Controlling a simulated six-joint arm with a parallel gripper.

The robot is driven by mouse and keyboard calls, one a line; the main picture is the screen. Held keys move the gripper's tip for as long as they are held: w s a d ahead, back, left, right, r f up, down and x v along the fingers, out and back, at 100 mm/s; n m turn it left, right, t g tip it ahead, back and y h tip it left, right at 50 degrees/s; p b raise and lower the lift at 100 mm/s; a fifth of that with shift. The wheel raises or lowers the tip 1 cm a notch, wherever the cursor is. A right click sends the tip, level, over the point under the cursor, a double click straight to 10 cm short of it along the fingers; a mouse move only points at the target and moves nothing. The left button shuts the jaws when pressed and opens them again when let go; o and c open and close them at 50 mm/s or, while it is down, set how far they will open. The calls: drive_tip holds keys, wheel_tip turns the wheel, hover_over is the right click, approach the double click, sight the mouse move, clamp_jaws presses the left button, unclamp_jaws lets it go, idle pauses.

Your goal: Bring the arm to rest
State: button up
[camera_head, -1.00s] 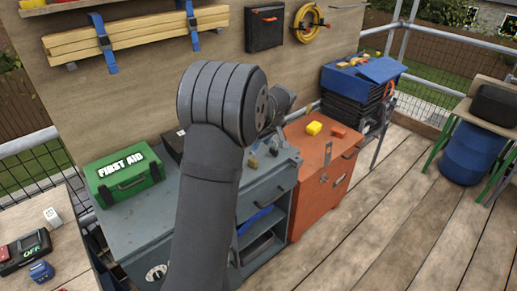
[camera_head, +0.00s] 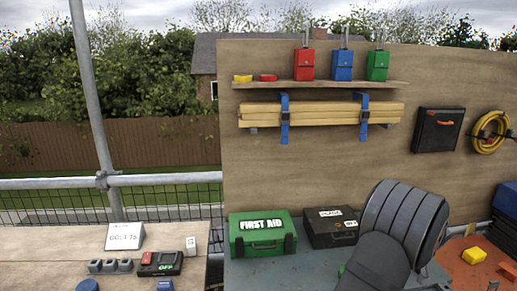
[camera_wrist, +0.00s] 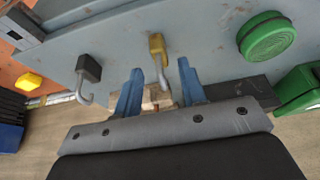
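My arm (camera_head: 390,235) shows at the lower right of the head view, in front of the grey workbench (camera_head: 285,272). My gripper is out of sight in that view. In the wrist view my gripper (camera_wrist: 160,72) has two blue fingers standing apart, so it is open.
A black hook (camera_wrist: 88,68) and a green round knob-like piece (camera_wrist: 267,38) are beside the fingers. The green first aid case (camera_head: 262,236) and a black case (camera_head: 331,227) stand on the bench. A side table (camera_head: 50,270) at left holds a switch box (camera_head: 165,263).

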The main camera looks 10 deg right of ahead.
drive_tip(key=x, duration=0.3)
drive_tip(key=shift+w+f, duration=0.15)
drive_tip(key=shift+f, duration=0.2)
wheel_tip(320, 180, up, 2)
drive_tip(key=shift+r, duration=0.95)
